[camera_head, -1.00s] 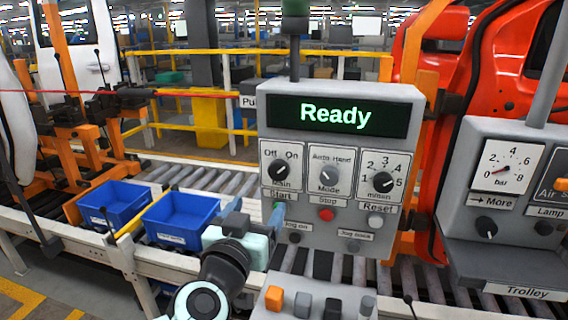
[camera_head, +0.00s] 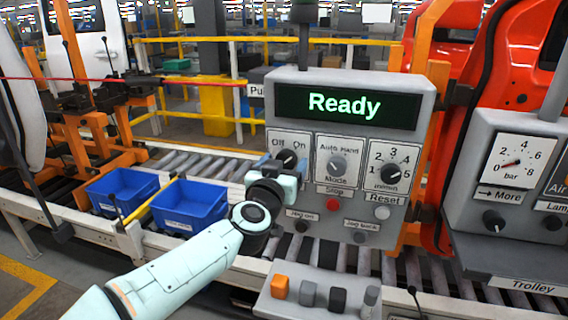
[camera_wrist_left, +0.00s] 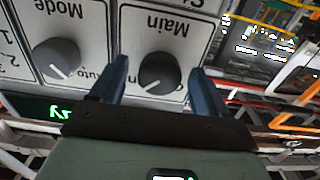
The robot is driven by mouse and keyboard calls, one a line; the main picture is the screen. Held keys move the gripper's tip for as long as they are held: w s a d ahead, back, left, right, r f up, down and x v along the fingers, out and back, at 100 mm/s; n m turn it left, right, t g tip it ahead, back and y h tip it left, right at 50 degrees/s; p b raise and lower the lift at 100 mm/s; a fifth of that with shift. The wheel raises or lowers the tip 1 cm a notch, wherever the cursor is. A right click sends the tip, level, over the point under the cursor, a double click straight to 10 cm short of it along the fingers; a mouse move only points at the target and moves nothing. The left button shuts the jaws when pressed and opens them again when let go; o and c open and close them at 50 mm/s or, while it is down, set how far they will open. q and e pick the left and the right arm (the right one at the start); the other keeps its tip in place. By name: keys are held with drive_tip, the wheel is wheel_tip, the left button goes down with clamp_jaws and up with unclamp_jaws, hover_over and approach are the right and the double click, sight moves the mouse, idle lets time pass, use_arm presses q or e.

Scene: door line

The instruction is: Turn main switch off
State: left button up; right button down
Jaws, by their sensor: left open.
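The main switch is a black knob (camera_head: 287,158) on the grey control panel (camera_head: 425,130), under the labels Off and On. Its white mark points up and right, toward On. My left gripper (camera_head: 274,168) is at the panel just in front of this knob and covers its lower part and the Main label. In the left wrist view, which is upside down, the knob (camera_wrist_left: 158,73) sits between the two open fingers (camera_wrist_left: 161,68), with a gap to each side. My right gripper is not in view.
The display (camera_head: 345,105) reads Ready. The Mode knob (camera_head: 337,164) is close by on the right, with the red Stop button (camera_head: 333,204) below it. Blue bins (camera_head: 190,204) stand at left.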

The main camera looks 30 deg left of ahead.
use_arm(q)
drive_tip(key=shift+w, duration=0.1)
drive_tip(key=c, duration=1)
drive_tip(key=shift+c, duration=0.2)
drive_tip(key=shift+n, duration=0.4)
drive_tip(key=n, duration=0.7)
drive_tip(key=shift+d, duration=0.1)
drive_tip(key=n, duration=0.9)
drive_tip(key=shift+r+n+b, duration=0.1)
drive_tip(key=shift+n+b, duration=0.3)
drive_tip(key=shift+n, duration=0.3)
